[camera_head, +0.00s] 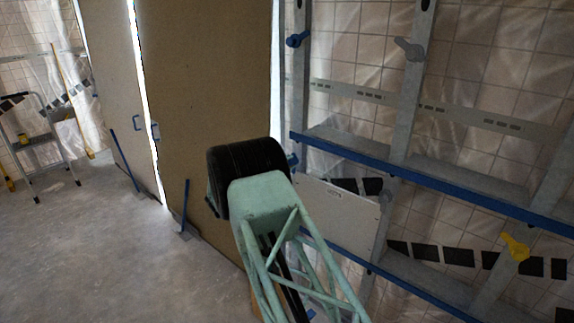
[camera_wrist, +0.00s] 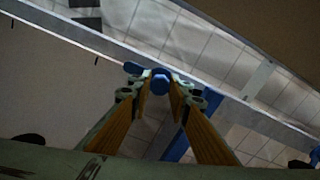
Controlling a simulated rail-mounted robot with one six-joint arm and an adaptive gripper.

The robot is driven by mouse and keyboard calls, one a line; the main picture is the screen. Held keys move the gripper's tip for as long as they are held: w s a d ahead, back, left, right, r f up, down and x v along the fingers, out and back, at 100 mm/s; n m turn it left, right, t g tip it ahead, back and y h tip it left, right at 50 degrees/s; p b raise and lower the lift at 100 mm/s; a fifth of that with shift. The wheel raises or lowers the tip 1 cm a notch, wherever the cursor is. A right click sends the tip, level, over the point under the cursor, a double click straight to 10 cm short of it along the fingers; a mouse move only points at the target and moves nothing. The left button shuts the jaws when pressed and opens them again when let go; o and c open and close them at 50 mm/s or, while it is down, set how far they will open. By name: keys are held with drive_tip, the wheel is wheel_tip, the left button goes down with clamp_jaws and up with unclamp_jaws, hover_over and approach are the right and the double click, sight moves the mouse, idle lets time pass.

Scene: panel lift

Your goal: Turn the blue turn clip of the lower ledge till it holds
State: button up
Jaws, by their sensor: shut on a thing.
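In the wrist view, the blue turn clip (camera_wrist: 160,83) sits between the tips of my gripper (camera_wrist: 161,88). The gripper is shut on its round blue knob, with an orange-lined finger on either side. A short blue lever (camera_wrist: 133,68) sticks out to the left of the knob, along a grey rail (camera_wrist: 230,103). In the head view my own arm hides the gripper. A small blue piece (camera_head: 292,160) shows just right of the arm's dark end; I cannot tell whether it is the same clip. The lower ledge (camera_head: 425,290) has a blue front edge.
An upper blue-edged ledge (camera_head: 430,182) crosses the grey frame. Another blue clip (camera_head: 297,40), a grey clip (camera_head: 408,48) and a yellow clip (camera_head: 515,246) sit on uprights. A pale labelled panel (camera_head: 335,218) stands between the ledges. A stepladder (camera_head: 42,150) stands left; the floor between is open.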

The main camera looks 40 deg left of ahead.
drive_tip(key=o, duration=0.9)
drive_tip(key=shift+c, duration=0.2)
drive_tip(key=shift+s, duration=0.15)
drive_tip(key=s, duration=1.1)
drive_tip(key=shift+s, duration=0.35)
drive_tip(key=shift+w+r, duration=0.1)
